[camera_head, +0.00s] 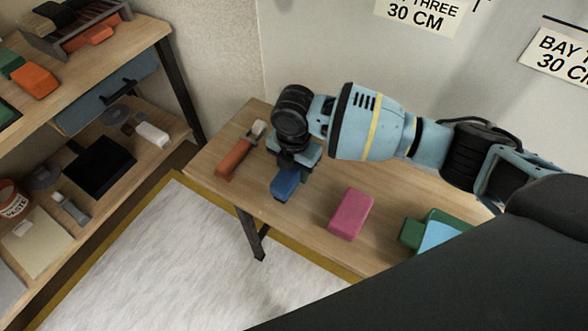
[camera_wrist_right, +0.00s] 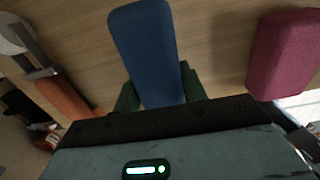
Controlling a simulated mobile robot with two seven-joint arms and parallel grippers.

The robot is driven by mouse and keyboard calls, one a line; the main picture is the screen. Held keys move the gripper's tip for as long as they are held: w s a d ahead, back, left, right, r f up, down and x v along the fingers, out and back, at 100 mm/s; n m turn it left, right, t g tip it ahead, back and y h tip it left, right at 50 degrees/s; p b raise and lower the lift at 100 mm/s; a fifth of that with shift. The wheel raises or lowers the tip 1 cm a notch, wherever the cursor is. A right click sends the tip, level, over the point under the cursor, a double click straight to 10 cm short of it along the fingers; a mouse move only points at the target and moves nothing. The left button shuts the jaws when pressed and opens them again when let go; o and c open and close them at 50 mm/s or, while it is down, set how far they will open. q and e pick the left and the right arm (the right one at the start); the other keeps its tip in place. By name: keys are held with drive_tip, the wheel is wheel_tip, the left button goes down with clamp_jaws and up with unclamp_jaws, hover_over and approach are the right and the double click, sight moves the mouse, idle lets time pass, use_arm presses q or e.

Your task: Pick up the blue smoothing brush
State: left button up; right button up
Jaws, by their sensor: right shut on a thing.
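The blue smoothing brush (camera_head: 285,184) is at the left part of the wooden bench, under my right gripper (camera_head: 293,163). In the right wrist view the blue brush (camera_wrist_right: 147,50) runs up from between the dark green fingers (camera_wrist_right: 158,92) of the gripper. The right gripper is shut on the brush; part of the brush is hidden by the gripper. I cannot tell whether the brush touches the bench top. My left gripper does not show in either view.
A roller with an orange handle (camera_head: 235,157) lies just left of the brush. A pink block (camera_head: 351,214) lies to the right, and green and light blue things (camera_head: 440,238) lie farther right. The wooden bench (camera_head: 304,215) has bare room between them. A shelf unit (camera_head: 150,38) stands at left.

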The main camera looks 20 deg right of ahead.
drive_tip(key=r, duration=0.3)
drive_tip(key=shift+s+a+p, duration=0.15)
drive_tip(key=shift+s+p, duration=0.15)
drive_tip(key=shift+p, duration=0.1)
drive_tip(key=s+a+p, duration=0.1)
drive_tip(key=s+a, duration=0.2)
drive_tip(key=s, duration=0.4)
drive_tip(key=s+a+r+p, duration=0.1)
drive_tip(key=s+a, duration=0.1)
drive_tip(key=s, duration=0.5)
drive_tip(key=shift+a+r, duration=0.2)
drive_tip(key=shift+a, duration=0.2)
drive_tip(key=shift+s, duration=0.1)
